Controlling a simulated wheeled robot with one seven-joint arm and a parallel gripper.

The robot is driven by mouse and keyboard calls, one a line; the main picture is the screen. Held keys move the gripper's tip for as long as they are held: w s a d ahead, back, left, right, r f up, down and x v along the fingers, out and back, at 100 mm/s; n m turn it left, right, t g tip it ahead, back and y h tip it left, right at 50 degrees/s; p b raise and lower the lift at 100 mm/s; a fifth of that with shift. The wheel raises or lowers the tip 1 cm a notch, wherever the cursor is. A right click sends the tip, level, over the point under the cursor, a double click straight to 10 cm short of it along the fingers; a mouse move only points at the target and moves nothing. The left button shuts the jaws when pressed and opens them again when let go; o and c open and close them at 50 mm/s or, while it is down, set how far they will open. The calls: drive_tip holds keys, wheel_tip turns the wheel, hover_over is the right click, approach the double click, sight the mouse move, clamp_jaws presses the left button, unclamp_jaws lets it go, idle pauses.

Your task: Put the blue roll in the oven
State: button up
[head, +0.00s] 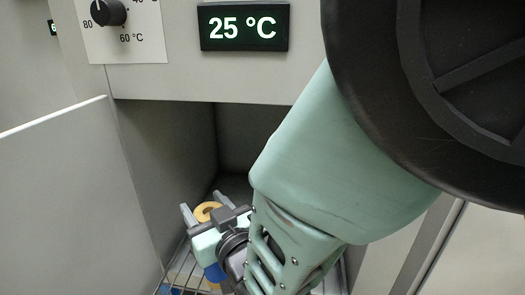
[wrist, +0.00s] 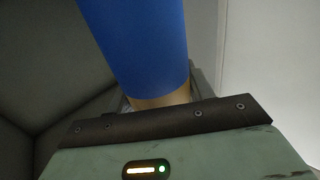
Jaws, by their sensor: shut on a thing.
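The blue roll (wrist: 140,45) fills the top middle of the wrist view, with a tan end near my gripper. In the head view its tan ring-shaped end shows between the fingers, and a blue part (head: 213,273) shows below my gripper (head: 203,206). My gripper is shut on the roll, inside the open oven (head: 165,140). The roll looks roughly upright. My arm hides much of the roll and the right of the oven. I cannot tell whether the roll touches the rack.
The oven door (head: 70,190) stands open at the left. A wire rack (head: 172,283) lies at the bottom of the oven, with blue and tan patches by it that I cannot make out. A display (head: 243,27) reads 25 °C, beside a knob (head: 108,12).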

drive_tip(key=o, duration=1.6)
drive_tip(key=s+d+g+h+p, duration=0.1)
drive_tip(key=s+d+g+h, duration=0.4)
drive_tip(key=d, duration=0.9)
drive_tip(key=s+d+r+g+h+p, duration=0.1)
drive_tip(key=s+d+g+h, duration=0.5)
drive_tip(key=s+d, duration=0.6)
drive_tip(key=d+g, duration=0.2)
drive_tip(key=shift+s+d+r+g, duration=0.25)
drive_tip(key=shift+s+g, duration=0.05)
drive_tip(key=shift+g, duration=0.1)
